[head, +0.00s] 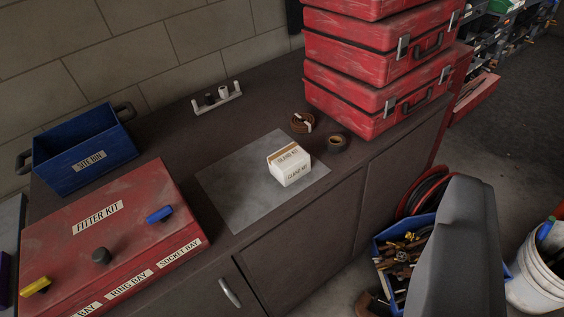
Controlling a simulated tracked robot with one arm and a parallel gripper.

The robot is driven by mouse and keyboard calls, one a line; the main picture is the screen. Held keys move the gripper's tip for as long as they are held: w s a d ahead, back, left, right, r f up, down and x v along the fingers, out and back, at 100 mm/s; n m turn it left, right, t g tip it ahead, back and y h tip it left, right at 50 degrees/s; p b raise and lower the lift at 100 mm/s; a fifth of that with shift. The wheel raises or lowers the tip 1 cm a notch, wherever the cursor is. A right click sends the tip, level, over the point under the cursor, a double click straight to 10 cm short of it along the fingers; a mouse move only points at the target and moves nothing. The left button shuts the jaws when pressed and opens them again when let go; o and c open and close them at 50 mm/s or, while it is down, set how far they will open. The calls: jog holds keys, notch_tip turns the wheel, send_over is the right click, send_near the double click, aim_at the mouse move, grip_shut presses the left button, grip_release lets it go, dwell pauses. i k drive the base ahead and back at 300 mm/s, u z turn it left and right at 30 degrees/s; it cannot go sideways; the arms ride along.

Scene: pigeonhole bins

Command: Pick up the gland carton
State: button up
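The gland carton (289,165) is a small white box with a tan band on top and "GLAND KIT" printed on it. It sits upright on a grey sheet (235,192) on the dark bench top, near the sheet's right end. A smooth dark grey part of mine (458,255) rises at the lower right, well apart from the carton. I cannot tell whether it is my gripper, and no pair of fingertips shows. Nothing is touching the carton.
A red "FITTER KIT" case (100,225) and blue "SITE BIN" (85,160) stand left. Stacked red cases (375,75) stand behind right. A cable coil (302,123), tape roll (338,142) and small rack (217,99) lie behind the carton. A filled blue crate (383,250) is below.

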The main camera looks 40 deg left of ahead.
aim_at(291, 163)
jog(key=i, duration=0.85)
jog(key=z, duration=0.05)
